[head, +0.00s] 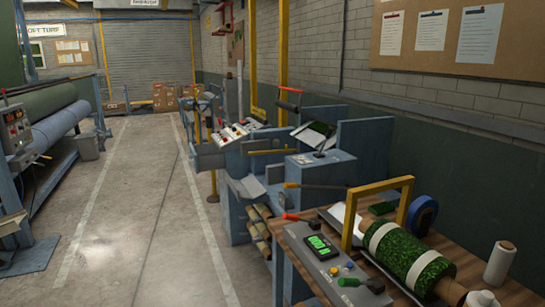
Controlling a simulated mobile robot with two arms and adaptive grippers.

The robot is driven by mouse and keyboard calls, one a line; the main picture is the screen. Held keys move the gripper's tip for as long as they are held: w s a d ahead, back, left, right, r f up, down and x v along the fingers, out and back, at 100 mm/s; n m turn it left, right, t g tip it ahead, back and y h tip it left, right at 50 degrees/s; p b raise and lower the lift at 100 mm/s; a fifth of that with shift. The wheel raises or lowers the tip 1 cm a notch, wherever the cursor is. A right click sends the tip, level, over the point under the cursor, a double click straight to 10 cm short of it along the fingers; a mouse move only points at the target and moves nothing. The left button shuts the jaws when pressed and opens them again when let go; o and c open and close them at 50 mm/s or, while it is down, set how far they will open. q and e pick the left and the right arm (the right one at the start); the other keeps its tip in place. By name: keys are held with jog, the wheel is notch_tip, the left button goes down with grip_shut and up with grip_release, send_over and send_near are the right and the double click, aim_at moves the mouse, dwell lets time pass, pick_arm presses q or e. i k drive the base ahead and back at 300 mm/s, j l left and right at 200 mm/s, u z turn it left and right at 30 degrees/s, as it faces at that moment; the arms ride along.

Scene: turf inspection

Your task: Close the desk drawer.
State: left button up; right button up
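A blue metal desk (320,172) stands right of centre against the right wall, with a tilted board holding a dark green sample on its top. A grey-blue drawer-like part (247,187) sticks out from the desk's left side toward the aisle. It looks pulled out, but it is small and I cannot tell how far or what is in it. Neither of my grippers shows in the head view.
A wooden bench (300,262) at the lower right holds a green turf roll (408,254), a yellow frame and a meter box. Rolled samples sit below the desk. A roller machine (55,125) stands at left. The concrete aisle (140,200) between is clear.

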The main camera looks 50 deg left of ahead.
aim_at(206, 157)
jog(key=j+u, duration=0.15)
jog(key=u, duration=0.3)
jog(key=i+j+u, duration=0.1)
jog(key=u, duration=0.35)
jog(key=i+j+u, duration=0.5)
jog(key=j, duration=0.25)
jog(key=i+j+u, duration=0.45)
jog(key=i, duration=0.35)
jog(key=i+j, duration=0.25)
jog(key=i, duration=0.15)
jog(key=i+j, duration=0.25)
jog(key=i, duration=0.2)
jog(key=i+j, duration=0.2)
jog(key=i, duration=0.2)
